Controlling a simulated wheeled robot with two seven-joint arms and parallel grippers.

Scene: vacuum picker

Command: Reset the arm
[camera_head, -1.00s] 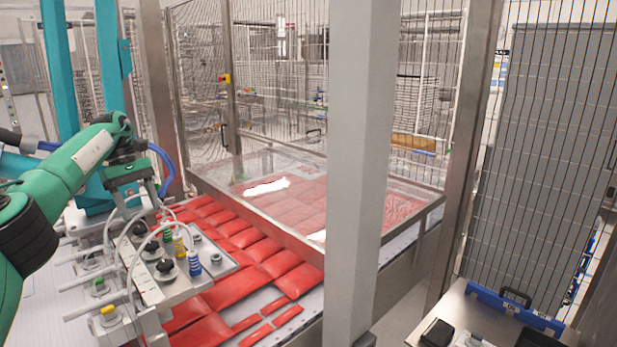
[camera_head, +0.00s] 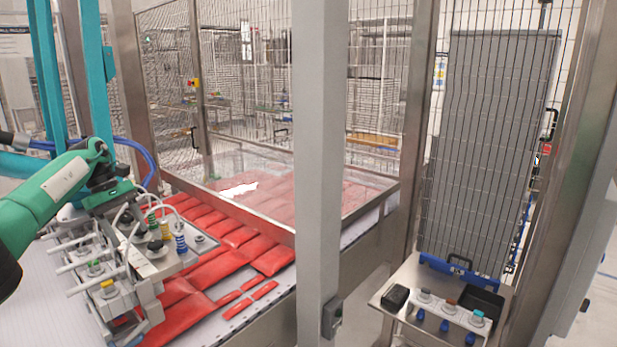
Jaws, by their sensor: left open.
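A green picker arm (camera_head: 45,200) comes in from the left edge. It carries a grey suction head (camera_head: 160,262) with hoses, springs and white tubes over red packs (camera_head: 215,265) on the conveyor. Whether the cups touch a pack is hidden. A control panel (camera_head: 440,322) stands at the lower right. On it are a teal-topped button (camera_head: 477,318), a reddish-brown button (camera_head: 450,305) and a greyish button (camera_head: 424,296), with blue knobs (camera_head: 444,326) on its front. Neither of my grippers can be made out in the head view.
A grey post (camera_head: 318,150) stands between conveyor and panel. A black box (camera_head: 395,297) and a black tray (camera_head: 482,303) sit beside the buttons. Mesh fence (camera_head: 490,150) closes off the back.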

